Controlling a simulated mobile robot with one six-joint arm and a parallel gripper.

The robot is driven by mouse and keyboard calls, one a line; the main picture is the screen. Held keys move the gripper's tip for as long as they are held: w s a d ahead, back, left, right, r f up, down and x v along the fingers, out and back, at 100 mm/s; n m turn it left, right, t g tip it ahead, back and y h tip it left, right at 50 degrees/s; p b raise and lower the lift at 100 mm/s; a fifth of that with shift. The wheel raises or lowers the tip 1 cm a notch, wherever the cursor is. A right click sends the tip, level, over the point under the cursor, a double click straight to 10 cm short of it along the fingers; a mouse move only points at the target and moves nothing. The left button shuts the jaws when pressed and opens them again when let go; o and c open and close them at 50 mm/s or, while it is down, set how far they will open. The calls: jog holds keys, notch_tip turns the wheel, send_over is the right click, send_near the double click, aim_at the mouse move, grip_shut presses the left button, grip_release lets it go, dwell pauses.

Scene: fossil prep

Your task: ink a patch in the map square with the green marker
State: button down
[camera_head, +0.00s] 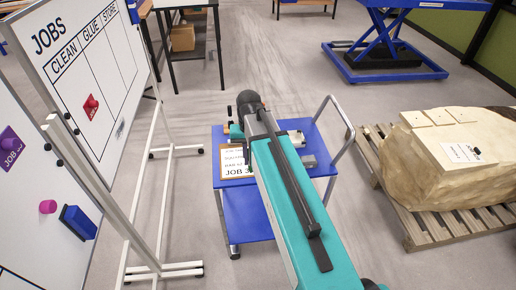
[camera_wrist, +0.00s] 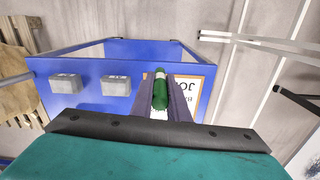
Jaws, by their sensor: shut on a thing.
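In the wrist view my gripper (camera_wrist: 161,84) is shut on the green marker (camera_wrist: 160,93), which sits between its two dark fingers. The marker is over the blue trolley top (camera_wrist: 215,65), next to a clipboard (camera_wrist: 187,84). I cannot tell whether its tip touches anything. In the head view my arm hides the gripper and the marker. I cannot pick out the map square for certain in either view.
The blue trolley (camera_head: 247,212) bears grey blocks (camera_wrist: 116,85) and the clipboard (camera_head: 232,163). A JOBS whiteboard (camera_head: 112,70) stands left. A pale rock (camera_head: 440,185) with papers lies on a pallet (camera_head: 425,232) at right. Floor between whiteboard and trolley is clear.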

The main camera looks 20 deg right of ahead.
jog(key=s+a+f+n+b, duration=0.1)
jog(key=a+f+b, duration=0.1)
jog(key=f+b, duration=0.3)
jog(key=s+a+f+n+b, duration=0.2)
jog(key=f+b, duration=0.3)
jog(key=f, duration=0.3)
jog(key=shift+a+f, duration=0.25)
